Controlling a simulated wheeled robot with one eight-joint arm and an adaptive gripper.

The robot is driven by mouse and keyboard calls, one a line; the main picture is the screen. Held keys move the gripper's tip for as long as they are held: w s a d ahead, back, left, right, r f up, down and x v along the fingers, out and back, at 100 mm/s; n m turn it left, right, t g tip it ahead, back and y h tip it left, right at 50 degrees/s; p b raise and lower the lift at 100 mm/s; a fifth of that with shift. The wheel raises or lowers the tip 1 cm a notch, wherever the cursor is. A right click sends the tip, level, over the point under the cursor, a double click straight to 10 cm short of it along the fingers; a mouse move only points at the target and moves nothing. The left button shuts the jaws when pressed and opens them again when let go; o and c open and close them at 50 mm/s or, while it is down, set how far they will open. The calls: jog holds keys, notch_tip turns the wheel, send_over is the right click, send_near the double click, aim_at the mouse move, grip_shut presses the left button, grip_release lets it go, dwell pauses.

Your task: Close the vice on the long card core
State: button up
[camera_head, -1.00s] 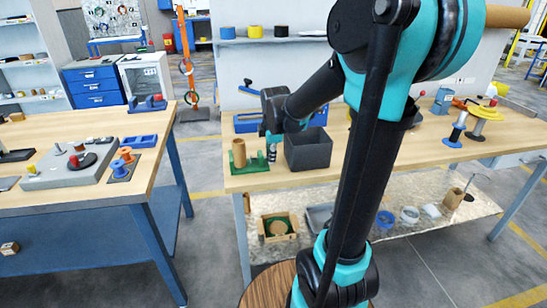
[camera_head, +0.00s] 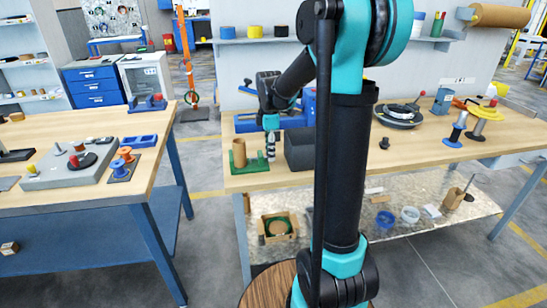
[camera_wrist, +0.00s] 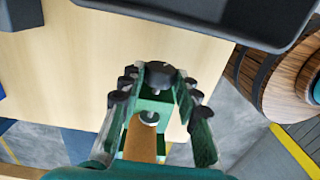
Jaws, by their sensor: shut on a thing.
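The long card core (camera_head: 239,152) is a brown tube standing upright in the green vice (camera_head: 252,168) at the front left of the middle bench. My gripper (camera_head: 270,152) points down at the right end of the vice. In the wrist view, the fingers of my gripper (camera_wrist: 158,80) are on either side of the vice's dark round knob (camera_wrist: 160,72), shut on it. The green vice body (camera_wrist: 152,105) shows between the fingers, with a brown piece (camera_wrist: 140,140), probably the core, nearer the palm. The gap between jaw and core cannot be made out.
A dark grey bin (camera_head: 299,152) stands just right of my gripper, and its rim shows in the wrist view (camera_wrist: 215,22). A blue tray (camera_head: 245,124) lies behind the vice. The bench's front edge is close to the vice.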

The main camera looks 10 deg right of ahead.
jog(key=shift+w+g, duration=0.3)
jog(key=shift+g, duration=0.3)
jog(key=shift+w+f+g, duration=0.1)
jog(key=shift+w+g, duration=0.05)
jog(key=shift+g, duration=1.05)
jog(key=o, duration=0.7)
jog(key=shift+s+t, duration=0.35)
jog(key=shift+t, duration=0.55)
jog(key=shift+s+t, duration=0.1)
jog(key=shift+t, duration=0.8)
